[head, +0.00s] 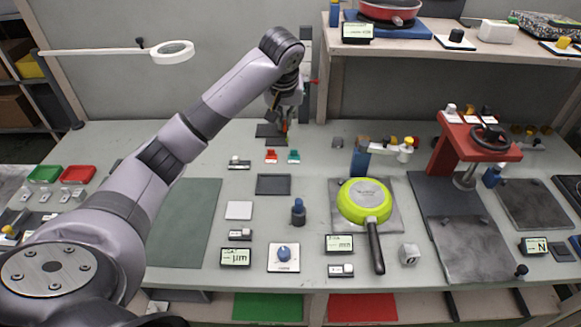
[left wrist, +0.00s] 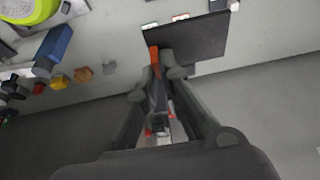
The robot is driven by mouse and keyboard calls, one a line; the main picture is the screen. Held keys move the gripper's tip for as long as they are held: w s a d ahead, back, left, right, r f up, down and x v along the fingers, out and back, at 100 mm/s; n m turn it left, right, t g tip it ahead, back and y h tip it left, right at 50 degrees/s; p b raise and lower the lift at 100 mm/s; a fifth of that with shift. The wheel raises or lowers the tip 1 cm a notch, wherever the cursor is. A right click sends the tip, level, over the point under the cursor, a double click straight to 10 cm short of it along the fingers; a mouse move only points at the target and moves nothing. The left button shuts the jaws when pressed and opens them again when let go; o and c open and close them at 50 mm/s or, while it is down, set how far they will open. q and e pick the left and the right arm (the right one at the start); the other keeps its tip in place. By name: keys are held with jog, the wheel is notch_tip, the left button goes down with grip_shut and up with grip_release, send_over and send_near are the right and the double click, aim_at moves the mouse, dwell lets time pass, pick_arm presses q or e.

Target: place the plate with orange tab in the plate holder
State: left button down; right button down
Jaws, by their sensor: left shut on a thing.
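My left gripper (head: 284,122) is at the back of the table, close to the rear wall. In the left wrist view, its fingers (left wrist: 160,72) are closed around a narrow piece with an orange tab (left wrist: 154,58), which I take to be the plate. The tab also shows as an orange sliver in the head view (head: 284,127). The plate's body is mostly hidden by the fingers. A dark flat panel (left wrist: 200,42) lies beside the gripper; it shows left of it in the head view (head: 265,130). I cannot tell which object is the plate holder. My right gripper is not in view.
Small red (head: 271,156) and teal (head: 293,156) pieces stand just in front of the gripper. A green pan (head: 365,200) and a blue block (head: 360,160) are to the right. A dark tray (head: 273,184) and a green mat (head: 185,225) lie nearer me.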

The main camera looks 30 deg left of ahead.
aim_at(281, 133)
pick_arm(q)
jog(key=shift+w+f, duration=0.15)
jog(key=f, duration=0.1)
jog(key=s+f, duration=0.1)
jog(key=f, duration=0.1)
jog(key=s+f+p, duration=0.1)
jog(key=shift+f, duration=0.4)
jog(key=f, duration=0.9)
jog(key=shift+w+f+p, duration=0.3)
jog(key=shift+w+p, duration=0.05)
jog(key=shift+p, duration=0.05)
jog(key=shift+f, duration=2.15)
jog(key=c, duration=2)
grip_release()
jog(key=shift+f, duration=0.15)
jog(key=shift+o, duration=1.1)
